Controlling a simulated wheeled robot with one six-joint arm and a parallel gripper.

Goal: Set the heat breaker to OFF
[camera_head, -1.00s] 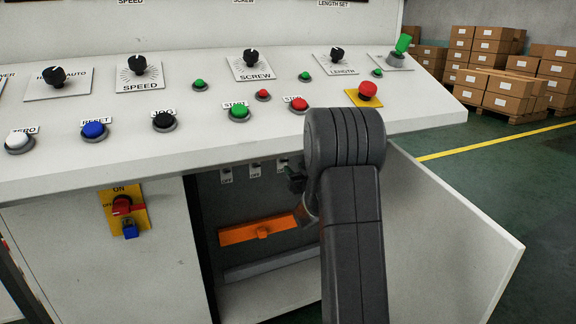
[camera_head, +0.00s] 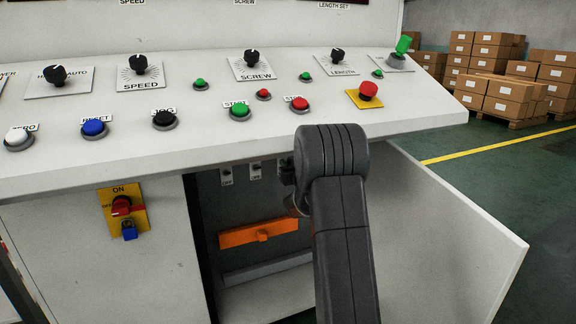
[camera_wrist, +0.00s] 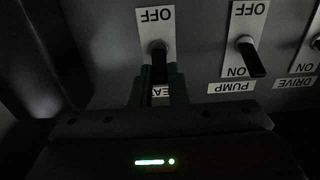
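The heat breaker (camera_wrist: 155,20) is at the middle left of the upside-down wrist view, with a white OFF plate and a black lever (camera_wrist: 158,62). The lever points away from OFF, toward the partly covered HEAT label; its ON mark is hidden. My gripper (camera_wrist: 159,88) has its two dark fingers close on either side of the lever, with no clear gap seen. In the head view my gripper (camera_head: 287,172) is at the rightmost breaker in the open cabinet, mostly hidden by my arm.
The pump breaker (camera_wrist: 245,50) is beside it, its lever toward ON; the drive breaker (camera_wrist: 314,45) is at the edge. The sloping control panel (camera_head: 200,135) overhangs the cabinet. The open door (camera_head: 440,230) is on the right. An orange bar (camera_head: 258,234) is below.

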